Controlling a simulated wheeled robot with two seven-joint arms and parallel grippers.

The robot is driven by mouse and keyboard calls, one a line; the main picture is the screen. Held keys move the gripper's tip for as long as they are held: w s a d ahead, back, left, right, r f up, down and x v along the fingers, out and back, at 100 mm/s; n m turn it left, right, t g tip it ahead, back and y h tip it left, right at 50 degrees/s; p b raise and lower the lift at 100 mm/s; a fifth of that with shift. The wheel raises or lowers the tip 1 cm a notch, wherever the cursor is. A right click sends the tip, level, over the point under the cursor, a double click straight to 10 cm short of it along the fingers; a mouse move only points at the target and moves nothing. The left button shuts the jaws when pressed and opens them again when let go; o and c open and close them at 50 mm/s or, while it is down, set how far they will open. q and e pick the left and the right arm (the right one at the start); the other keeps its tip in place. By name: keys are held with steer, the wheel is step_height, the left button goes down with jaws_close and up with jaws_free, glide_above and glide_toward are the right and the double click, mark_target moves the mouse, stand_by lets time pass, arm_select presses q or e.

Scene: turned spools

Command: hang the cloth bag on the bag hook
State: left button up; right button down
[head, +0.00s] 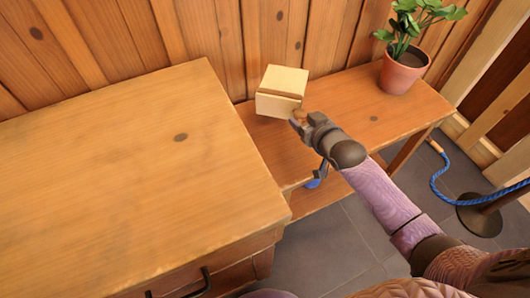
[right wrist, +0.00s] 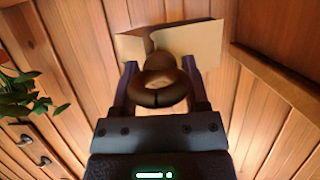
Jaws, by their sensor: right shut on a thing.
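The cloth bag (head: 283,79) is a cream, box-like shape with a brown band, over the back of the low bench near the plank wall. My right gripper (head: 299,117) is at its near lower corner. In the right wrist view the two fingers (right wrist: 160,82) are shut on a brown rounded piece, which looks like the bag's handle; the cream bag (right wrist: 190,38) shows just beyond it. I cannot tell whether the bag touches the bench. Small dark hook-like shapes (right wrist: 45,160) show on the wall at the lower left of the right wrist view. My left gripper is not in view.
A potted plant (head: 402,70) stands at the right end of the bench (head: 355,103). A higher wooden cabinet (head: 130,170) with a clear top fills the left. A blue rope (head: 437,190) and a dark round stand base (head: 480,220) are on the floor at right.

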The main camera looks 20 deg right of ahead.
mark_target(296, 154)
steer(key=shift+w+a+f, duration=0.25)
steer(key=shift+w+a, duration=0.05)
steer(key=shift+a, duration=0.1)
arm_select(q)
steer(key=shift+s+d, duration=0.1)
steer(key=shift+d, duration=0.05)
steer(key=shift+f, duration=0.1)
arm_select(e)
steer(key=shift+d, duration=0.1)
steer(key=shift+s+f, duration=0.1)
steer(key=shift+f, duration=0.3)
step_height(296, 154, down, 9)
steer(key=b, duration=0.6)
steer(key=shift+r, duration=0.1)
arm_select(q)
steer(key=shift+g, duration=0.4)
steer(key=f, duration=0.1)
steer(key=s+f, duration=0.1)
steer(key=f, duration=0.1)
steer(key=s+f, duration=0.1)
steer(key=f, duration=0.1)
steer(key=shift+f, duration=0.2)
arm_select(e)
steer(key=shift+c, duration=0.4)
jaws_free()
